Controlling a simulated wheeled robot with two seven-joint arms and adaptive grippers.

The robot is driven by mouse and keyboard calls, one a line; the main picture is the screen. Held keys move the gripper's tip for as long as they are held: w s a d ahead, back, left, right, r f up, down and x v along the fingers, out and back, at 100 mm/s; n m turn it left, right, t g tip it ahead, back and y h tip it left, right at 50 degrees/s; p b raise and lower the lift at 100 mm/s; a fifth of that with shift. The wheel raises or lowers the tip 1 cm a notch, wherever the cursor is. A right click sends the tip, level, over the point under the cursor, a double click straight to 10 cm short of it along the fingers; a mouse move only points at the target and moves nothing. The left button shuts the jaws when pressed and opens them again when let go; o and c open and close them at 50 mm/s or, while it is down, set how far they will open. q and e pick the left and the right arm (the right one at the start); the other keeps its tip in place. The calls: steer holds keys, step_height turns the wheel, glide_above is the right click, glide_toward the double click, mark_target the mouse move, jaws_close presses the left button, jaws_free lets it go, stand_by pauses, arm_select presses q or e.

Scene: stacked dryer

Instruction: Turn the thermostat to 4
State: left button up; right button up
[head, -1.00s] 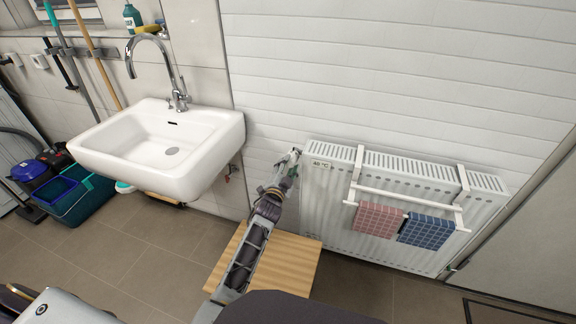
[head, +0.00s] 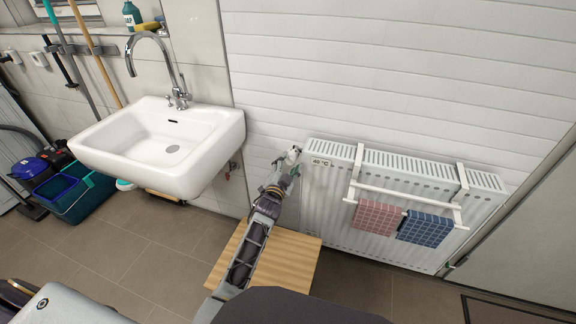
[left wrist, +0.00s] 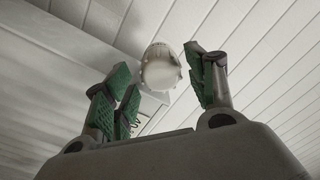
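The thermostat (head: 292,155) is a small white knob at the upper left end of the white radiator (head: 320,215). In the left wrist view the round white thermostat head (left wrist: 160,70) shows beyond and between the green fingertips. Its scale cannot be read in either view. My left gripper (head: 286,167) is just below and in front of the knob; it also shows in the left wrist view (left wrist: 165,90). Its fingers are apart with nothing held between them. My right gripper is not in view.
A white sink (head: 160,145) is to the left. A wooden board (head: 295,265) lies below my left arm.

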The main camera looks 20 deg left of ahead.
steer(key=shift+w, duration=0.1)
arm_select(q)
steer(key=shift+s, duration=0.15)
steer(key=s, duration=1.1)
steer(key=shift+s, duration=0.35)
stand_by(0.5)
stand_by(0.5)
step_height(320, 180, up, 22)
steer(key=p, duration=2.2)
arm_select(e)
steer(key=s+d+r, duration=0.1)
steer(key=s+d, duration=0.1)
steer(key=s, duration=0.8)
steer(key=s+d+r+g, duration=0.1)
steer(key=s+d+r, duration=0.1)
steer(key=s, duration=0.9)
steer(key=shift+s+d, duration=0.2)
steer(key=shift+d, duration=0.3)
